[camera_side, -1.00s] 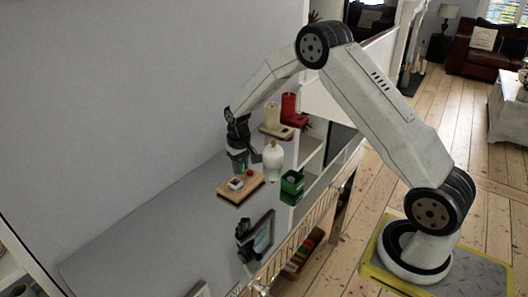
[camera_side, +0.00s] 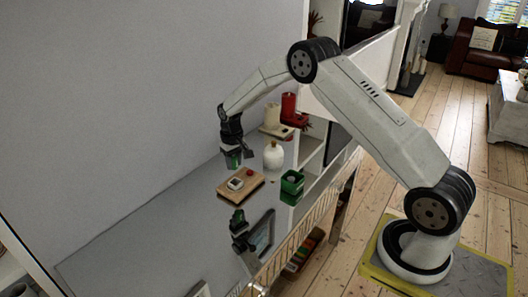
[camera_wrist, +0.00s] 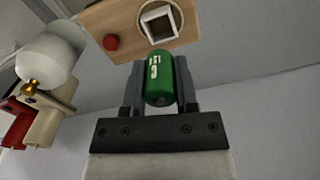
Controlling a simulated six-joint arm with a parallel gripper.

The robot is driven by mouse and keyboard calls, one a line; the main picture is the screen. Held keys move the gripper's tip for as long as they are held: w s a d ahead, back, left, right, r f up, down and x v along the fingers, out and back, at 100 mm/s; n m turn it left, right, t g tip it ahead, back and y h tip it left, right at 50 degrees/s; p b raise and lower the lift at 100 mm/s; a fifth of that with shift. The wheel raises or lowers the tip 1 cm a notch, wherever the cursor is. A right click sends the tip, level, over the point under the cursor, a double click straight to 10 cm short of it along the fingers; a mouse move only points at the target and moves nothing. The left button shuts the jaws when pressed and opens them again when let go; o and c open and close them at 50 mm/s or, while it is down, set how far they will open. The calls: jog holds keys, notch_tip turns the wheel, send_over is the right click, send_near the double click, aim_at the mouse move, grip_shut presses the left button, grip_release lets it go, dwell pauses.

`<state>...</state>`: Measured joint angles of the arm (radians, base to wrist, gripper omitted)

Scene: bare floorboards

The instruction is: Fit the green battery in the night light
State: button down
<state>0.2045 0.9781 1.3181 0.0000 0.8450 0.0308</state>
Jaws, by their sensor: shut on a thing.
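The green battery (camera_wrist: 158,80) is held between the two fingers of my gripper (camera_wrist: 160,84) in the wrist view, with white marking on its side. In the side view my gripper (camera_side: 232,158) holds the battery (camera_side: 234,161) above the far part of the wooden board. The night light appears to be this wooden board (camera_wrist: 190,32) with a white square socket (camera_wrist: 158,20) and a red knob (camera_wrist: 111,42). The board (camera_side: 226,192) lies on the grey counter in the side view. The battery is apart from the socket, and the socket's inside is hard to make out.
A dark green box (camera_side: 292,184) is right of the board. A dark frame (camera_side: 262,238) and a green-and-black item (camera_side: 238,220) are nearer. The wall is close on the left.

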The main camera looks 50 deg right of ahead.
jog(key=shift+f, duration=2.4)
jog(key=shift+f, duration=0.7)
jog(key=shift+c, duration=1.5)
grip_release()
jog(key=shift+r, duration=3.45)
